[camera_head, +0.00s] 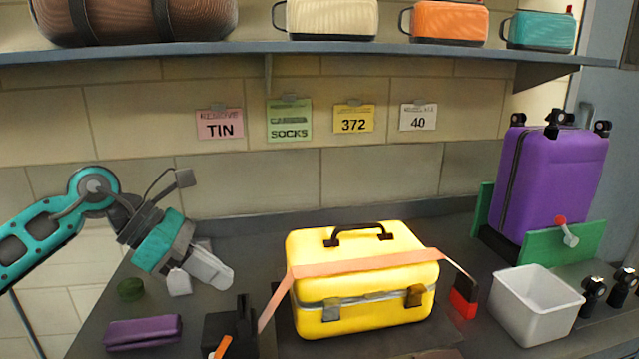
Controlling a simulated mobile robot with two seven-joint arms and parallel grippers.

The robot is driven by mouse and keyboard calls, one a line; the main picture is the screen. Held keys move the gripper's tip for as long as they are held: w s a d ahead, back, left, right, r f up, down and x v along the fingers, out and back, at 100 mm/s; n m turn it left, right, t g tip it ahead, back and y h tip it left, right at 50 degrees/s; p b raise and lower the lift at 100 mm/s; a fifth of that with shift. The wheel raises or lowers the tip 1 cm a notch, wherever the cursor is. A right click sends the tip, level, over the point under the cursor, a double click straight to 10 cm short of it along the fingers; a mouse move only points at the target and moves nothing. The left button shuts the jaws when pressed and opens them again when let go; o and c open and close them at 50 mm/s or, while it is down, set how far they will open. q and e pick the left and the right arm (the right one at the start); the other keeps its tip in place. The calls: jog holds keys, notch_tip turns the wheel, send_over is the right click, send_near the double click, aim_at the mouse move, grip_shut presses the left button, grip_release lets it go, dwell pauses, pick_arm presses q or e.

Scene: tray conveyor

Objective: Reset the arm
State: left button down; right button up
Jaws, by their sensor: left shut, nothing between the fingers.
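My left arm comes in from the left, teal and grey. Its left gripper (222,280) hangs over the left part of the dark counter, pointing down and to the right. Its pale fingers are together with nothing between them. It is to the left of the yellow case (365,310) and apart from it. My right gripper is not in view.
The yellow case has an orange strap across it. A purple pouch (143,332), a green round item (130,289) and a black holder (230,330) are at left. A white bin (536,305) and a purple suitcase (550,180) stand at right. A shelf (400,48) spans above.

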pick_arm(q)
jog(key=s+d+r+n+t+h, duration=0.2)
jog(key=d+r+n+t+h, duration=0.5)
jog(key=d+n+h, duration=0.35)
jog(key=w+a+f+n+t+y, duration=0.1)
jog(key=a+f+n+t+y, duration=0.25)
jog(key=n+t+y, duration=0.6)
jog(key=w+a+f+n+t+y, duration=0.1)
jog(key=a+f+n+t+y, duration=0.2)
jog(key=n, duration=1.1)
jog(key=s+a+f+n+g+y, duration=0.3)
jog(key=a+f+n+g+y, duration=0.1)
jog(key=f+n, duration=0.15)
jog(key=s+a+f+n+g+y, duration=0.3)
jog(key=f+n, duration=0.1)
jog(key=f, duration=0.3)
jog(key=s+f+n+g, duration=0.3)
jog(key=s+f+g, duration=0.25)
jog(key=s, duration=0.45)
jog(key=s+f+n+g, duration=0.3)
jog(key=s+f+g, duration=0.2)
jog(key=s+f, duration=0.3)
jog(key=w+d+f+m+t+h+p, duration=0.1)
jog(key=w+d+f+t+h, duration=0.1)
jog(key=w+f+t, duration=0.4)
jog(key=shift+d+t, duration=0.15)
jog(key=shift+t, duration=0.45)
